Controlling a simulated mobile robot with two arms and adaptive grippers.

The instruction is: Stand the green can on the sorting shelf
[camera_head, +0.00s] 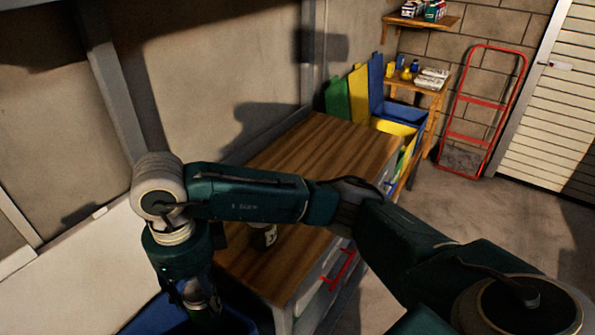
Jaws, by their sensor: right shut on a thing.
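My right arm reaches across the picture from the right, and its gripper (200,292) points down at the lower left. It is shut on a dark thing, mostly hidden by the fingers and shadow; I cannot tell whether it is the green can. A dark can-like thing with a pale mark (262,236) stands on the wooden worktop, partly behind my arm; its colour is unclear. A wooden shelf (437,98) with small yellow and blue items and a pale stack stands at the back wall. I cannot tell whether it is the sorting shelf. My left gripper is not in view.
A blue container (150,322) lies under my right gripper. The wooden worktop (330,150) is mostly clear. Green, yellow and blue bins (400,112) stand beyond it. A wall shelf (440,22) holds small boxes. A red hand truck (483,105) leans on the wall. Floor is free at right.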

